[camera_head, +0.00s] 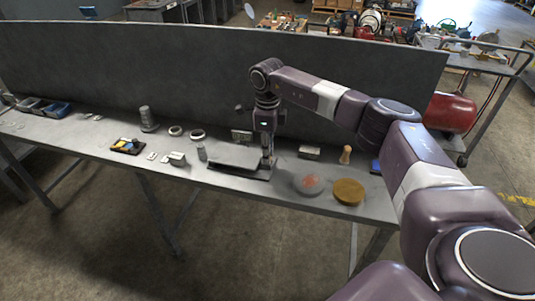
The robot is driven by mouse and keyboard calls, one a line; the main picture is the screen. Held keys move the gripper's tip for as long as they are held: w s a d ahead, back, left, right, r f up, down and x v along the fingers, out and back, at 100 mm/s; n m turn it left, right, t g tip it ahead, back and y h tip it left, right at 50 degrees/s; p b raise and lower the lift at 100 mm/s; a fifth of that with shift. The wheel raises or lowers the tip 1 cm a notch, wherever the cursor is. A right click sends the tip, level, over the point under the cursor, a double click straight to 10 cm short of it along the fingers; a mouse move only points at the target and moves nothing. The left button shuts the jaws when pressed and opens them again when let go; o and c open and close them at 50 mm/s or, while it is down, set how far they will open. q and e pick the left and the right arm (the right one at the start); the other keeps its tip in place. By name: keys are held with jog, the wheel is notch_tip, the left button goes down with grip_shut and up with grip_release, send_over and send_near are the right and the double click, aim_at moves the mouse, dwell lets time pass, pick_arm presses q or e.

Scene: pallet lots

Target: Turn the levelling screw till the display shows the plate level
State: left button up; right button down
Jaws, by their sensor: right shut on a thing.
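A flat grey plate (235,157) on a dark base lies on the bench in the middle of the camera_head view. My right gripper (267,153) points down at the plate's right end. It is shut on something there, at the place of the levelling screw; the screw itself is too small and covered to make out. A small box (241,136) stands just behind the plate and may be the display; no reading can be made out. Whether the plate is level cannot be told. My left gripper is not in view.
Right of the plate lie a grey disc (308,184) with a reddish patch, a brown round block (349,191) and a wooden peg (346,155). Left are metal rings (197,134), a stepped cylinder (148,119) and a dark tray (128,146). A grey panel (180,75) backs the bench.

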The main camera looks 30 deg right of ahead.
jog(key=shift+n, duration=0.5)
jog(key=shift+w+r, duration=0.1)
jog(key=c, duration=1.8)
grip_release()
jog(key=shift+o, duration=0.2)
notch_tip(320, 180, up, 12)
